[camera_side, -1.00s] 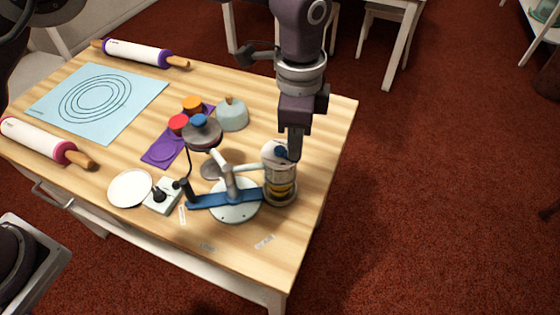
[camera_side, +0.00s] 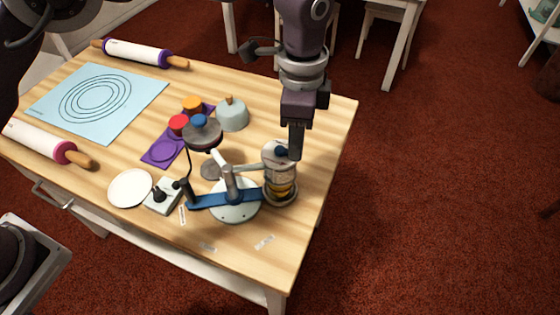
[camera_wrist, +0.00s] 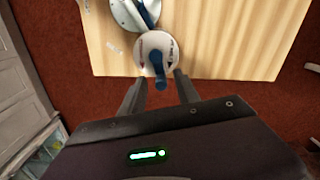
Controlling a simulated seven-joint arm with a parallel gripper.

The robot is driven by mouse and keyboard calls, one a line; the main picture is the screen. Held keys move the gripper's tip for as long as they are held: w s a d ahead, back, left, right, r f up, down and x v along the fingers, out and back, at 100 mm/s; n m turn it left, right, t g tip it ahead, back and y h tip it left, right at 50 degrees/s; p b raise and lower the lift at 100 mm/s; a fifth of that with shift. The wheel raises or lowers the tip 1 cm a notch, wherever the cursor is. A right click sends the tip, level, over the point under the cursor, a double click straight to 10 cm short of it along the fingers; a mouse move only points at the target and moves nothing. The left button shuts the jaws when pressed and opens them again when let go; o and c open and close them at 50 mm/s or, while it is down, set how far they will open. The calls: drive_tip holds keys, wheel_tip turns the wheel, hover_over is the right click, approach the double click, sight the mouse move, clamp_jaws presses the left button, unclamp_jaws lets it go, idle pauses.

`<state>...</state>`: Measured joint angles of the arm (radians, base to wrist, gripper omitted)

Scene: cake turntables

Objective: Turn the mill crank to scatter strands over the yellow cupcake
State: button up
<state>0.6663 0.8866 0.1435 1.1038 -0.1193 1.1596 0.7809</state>
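The mill (camera_side: 279,165) is a clear cylinder with a white top, standing at the right of the table. Its blue crank (camera_side: 281,152) lies across the top. In the wrist view the white top (camera_wrist: 148,41) and the blue crank (camera_wrist: 158,66) show from above. Something yellow, seemingly the yellow cupcake (camera_side: 281,190), shows low in the mill, partly hidden. My gripper (camera_wrist: 161,77) is open, pointing down, with its fingers apart on both sides of the crank's outer end. In the side view the fingers are beside the mill's top; contact cannot be told.
A blue arm on a round white base (camera_side: 234,212) stands left of the mill. The table's right edge is close.

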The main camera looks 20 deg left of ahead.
drive_tip(key=shift+r, duration=3.55)
drive_tip(key=s+a+r+n+t+h, duration=0.1)
drive_tip(key=s+a+r+n, duration=0.2)
drive_tip(key=a+r, duration=0.45)
drive_tip(key=s+a+r+n+t, duration=0.1)
drive_tip(key=s+a+r+n, duration=0.25)
drive_tip(key=a+r, duration=0.4)
drive_tip(key=s+a+f+n+t, duration=0.1)
drive_tip(key=s+a+f+n, duration=0.2)
drive_tip(key=s+a, duration=0.3)
drive_tip(key=s+a+f+n+t+y, duration=0.1)
drive_tip(key=s+a+n, duration=0.4)
drive_tip(key=s, duration=0.7)
wheel_tip(320, 180, down, 2)
drive_tip(key=shift+s+a+f+t, duration=0.3)
drive_tip(key=shift+a+t, duration=0.5)
drive_tip(key=shift+a, duration=0.35)
